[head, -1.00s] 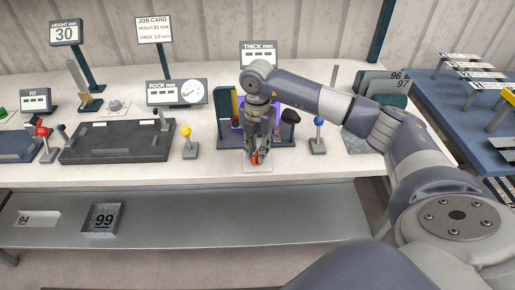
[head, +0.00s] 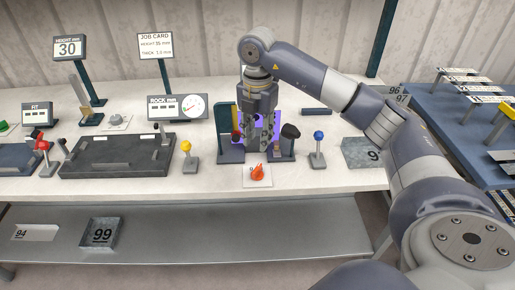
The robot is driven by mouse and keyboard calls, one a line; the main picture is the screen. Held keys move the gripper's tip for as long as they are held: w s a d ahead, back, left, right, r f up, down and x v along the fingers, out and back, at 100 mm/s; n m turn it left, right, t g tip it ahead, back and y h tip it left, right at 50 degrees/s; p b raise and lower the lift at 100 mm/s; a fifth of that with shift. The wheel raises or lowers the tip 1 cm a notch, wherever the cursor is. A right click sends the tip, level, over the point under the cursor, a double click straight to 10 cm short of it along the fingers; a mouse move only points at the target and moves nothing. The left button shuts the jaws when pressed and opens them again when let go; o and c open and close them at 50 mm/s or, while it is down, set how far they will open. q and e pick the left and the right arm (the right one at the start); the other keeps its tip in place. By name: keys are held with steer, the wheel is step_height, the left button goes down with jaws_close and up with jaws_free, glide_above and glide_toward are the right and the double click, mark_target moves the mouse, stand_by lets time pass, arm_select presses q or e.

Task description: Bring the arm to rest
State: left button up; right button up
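My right arm comes in from the right, with its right gripper (head: 259,138) pointing down in front of the small bench device (head: 231,154) with a purple screen. The gripper's two fingers stand apart with nothing seen between them. An orange knob (head: 258,173) on a white plate (head: 249,183) sits just below and in front of the fingertips, clear of them. The gripper hides part of the device and its purple screen. My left gripper is not in view.
A blue-topped lever (head: 318,144) stands right of the device and a yellow-topped lever (head: 187,153) left. A dark fixture plate (head: 110,158) lies farther left. Bent part 99 (head: 101,232) lies on the lower shelf (head: 220,235). A blue rack table (head: 460,115) stands at right.

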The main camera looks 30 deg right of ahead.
steer(key=shift+r, duration=0.55)
